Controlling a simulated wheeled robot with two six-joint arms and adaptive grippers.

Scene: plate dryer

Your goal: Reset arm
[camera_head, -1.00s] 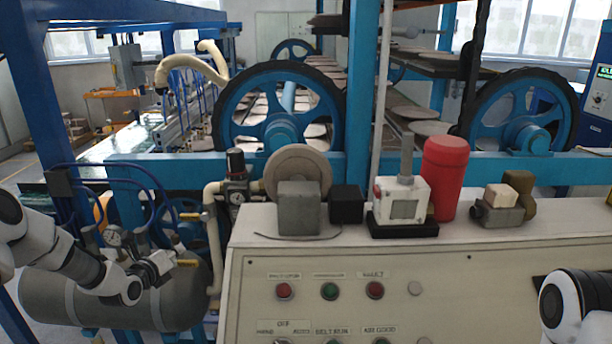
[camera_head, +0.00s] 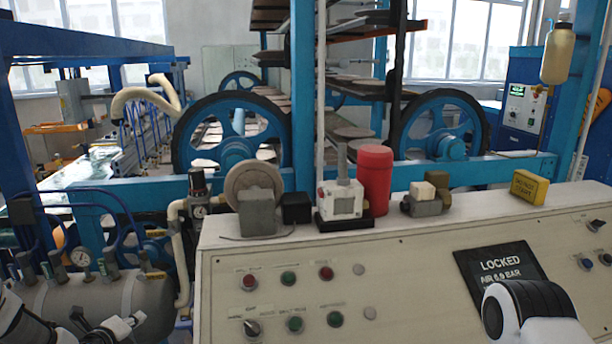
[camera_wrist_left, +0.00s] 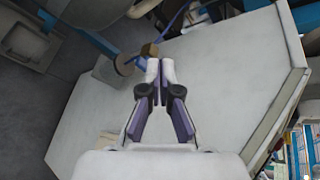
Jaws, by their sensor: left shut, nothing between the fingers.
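My left gripper (camera_head: 100,326) is low at the left edge of the head view, in front of the grey tank (camera_head: 130,292) and left of the control panel (camera_head: 400,275). In the left wrist view its two fingers (camera_wrist_left: 160,66) are together and hold nothing. A pale flat surface lies behind them there. My right arm (camera_head: 530,312) shows only as a white and black link at the bottom right of the head view, in front of the panel. Its gripper is out of the picture.
On the panel's top stand a grey block with a disc (camera_head: 254,190), a white device (camera_head: 341,202), a red cylinder (camera_head: 374,180) and a yellow block (camera_head: 529,187). A black "LOCKED" sign (camera_head: 497,262) lies on the panel. Blue wheels (camera_head: 232,135) stand behind.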

